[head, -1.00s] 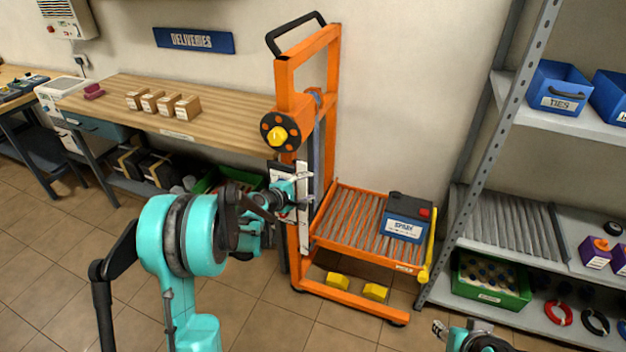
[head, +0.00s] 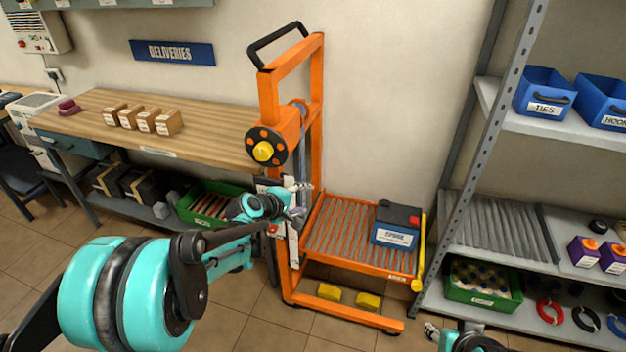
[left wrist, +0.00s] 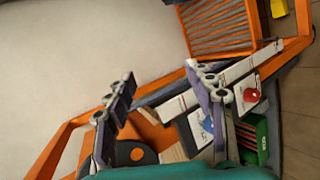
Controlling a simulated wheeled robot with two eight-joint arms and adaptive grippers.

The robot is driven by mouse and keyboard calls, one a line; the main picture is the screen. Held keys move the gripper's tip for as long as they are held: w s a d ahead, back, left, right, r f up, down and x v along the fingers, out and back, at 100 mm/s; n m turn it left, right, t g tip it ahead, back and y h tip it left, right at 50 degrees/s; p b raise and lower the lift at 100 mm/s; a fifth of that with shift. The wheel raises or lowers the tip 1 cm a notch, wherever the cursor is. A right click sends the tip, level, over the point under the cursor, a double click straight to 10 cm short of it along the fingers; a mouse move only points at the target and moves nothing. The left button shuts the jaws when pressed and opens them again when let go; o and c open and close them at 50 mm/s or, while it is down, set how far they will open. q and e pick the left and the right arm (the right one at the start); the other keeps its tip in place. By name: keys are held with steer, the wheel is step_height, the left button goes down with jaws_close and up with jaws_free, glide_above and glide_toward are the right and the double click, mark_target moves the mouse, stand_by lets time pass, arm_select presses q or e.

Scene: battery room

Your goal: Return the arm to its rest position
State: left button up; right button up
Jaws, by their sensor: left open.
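My left arm comes in from the left in the head view. Its gripper (head: 302,199) is in front of the orange lift trolley's upright (head: 268,190). In the left wrist view the two fingers of the left gripper (left wrist: 160,95) stand wide apart with nothing between them. The trolley's frame shows beyond them; I cannot tell whether the gripper touches it. Part of my right arm and gripper (head: 434,331) shows at the bottom edge of the head view; its jaws are too small and cut off to read.
A dark-topped battery (head: 396,235) sits on the trolley's roller deck (head: 340,235). A wooden bench (head: 215,135) with several small boxes is at left. A grey shelf rack (head: 500,130) with blue bins stands at right. Tiled floor lies in front.

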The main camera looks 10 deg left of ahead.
arm_select(q)
steer(key=s+d+r+m+g+y, duration=0.15)
steer(key=s+m, duration=0.25)
steer(key=s, duration=0.4)
steer(key=s+d+r+m+g, duration=0.1)
steer(key=s+d+r+m, duration=0.15)
steer(key=s, duration=0.45)
steer(key=s+a+f+m+g+y, duration=0.1)
steer(key=s+f+m+y, duration=0.2)
steer(key=s+m, duration=0.4)
steer(key=s+f, duration=0.1)
steer(key=s, duration=0.8)
steer(key=shift+a+f+g, duration=0.15)
steer(key=shift+g, duration=0.2)
steer(key=shift+m, duration=0.25)
